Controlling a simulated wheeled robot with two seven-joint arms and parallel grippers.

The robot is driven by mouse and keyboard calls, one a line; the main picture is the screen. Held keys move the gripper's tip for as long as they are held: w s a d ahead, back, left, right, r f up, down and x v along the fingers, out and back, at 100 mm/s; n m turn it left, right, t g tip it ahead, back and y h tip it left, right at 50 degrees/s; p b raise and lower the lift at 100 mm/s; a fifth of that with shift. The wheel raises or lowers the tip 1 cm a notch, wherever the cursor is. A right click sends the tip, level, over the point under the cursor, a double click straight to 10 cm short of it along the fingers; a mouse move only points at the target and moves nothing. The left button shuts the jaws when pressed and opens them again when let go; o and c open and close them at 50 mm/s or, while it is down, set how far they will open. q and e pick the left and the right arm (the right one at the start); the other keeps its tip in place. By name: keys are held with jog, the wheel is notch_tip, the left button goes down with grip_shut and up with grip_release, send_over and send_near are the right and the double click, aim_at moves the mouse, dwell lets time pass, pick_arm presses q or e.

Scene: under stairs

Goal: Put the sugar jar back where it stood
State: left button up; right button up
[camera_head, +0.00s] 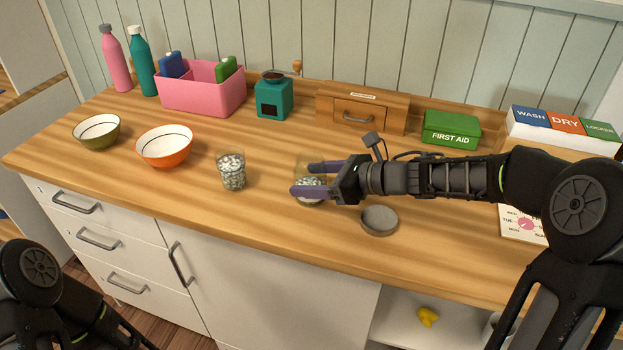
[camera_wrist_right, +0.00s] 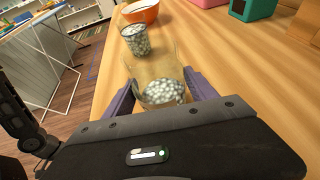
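My right gripper (camera_head: 315,180) has one finger on each side of a clear glass jar (camera_head: 299,172) with pale lumps in its lower part. In the right wrist view, the fingers (camera_wrist_right: 160,90) appear to press on the sides of this open jar (camera_wrist_right: 152,68). I cannot tell whether its base touches the counter. A second glass jar (camera_head: 231,170), fuller of similar lumps, stands to the left, and also shows in the wrist view (camera_wrist_right: 136,40). No label tells which holds sugar. A round grey lid or shallow dish (camera_head: 380,220) lies near the front edge. My left gripper is out of view.
On the wooden counter (camera_head: 270,230) are an orange bowl (camera_head: 165,147), a green bowl (camera_head: 97,132), a pink bin (camera_head: 203,94), a teal grinder (camera_head: 273,97), a wooden drawer box (camera_head: 360,110) and a green first aid box (camera_head: 451,128). Bare wood lies between the two jars.

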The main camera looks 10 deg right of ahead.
jog(key=o, duration=0.4)
jog(key=shift+r, duration=0.1)
jog(key=shift+r, duration=0.15)
jog(key=shift+s+d, duration=0.1)
jog(key=shift+d, duration=0.15)
jog(key=v, duration=1.1)
jog(key=shift+s+d+r+b, duration=0.1)
jog(key=shift+s+d+b, duration=0.05)
jog(key=shift+b, duration=0.15)
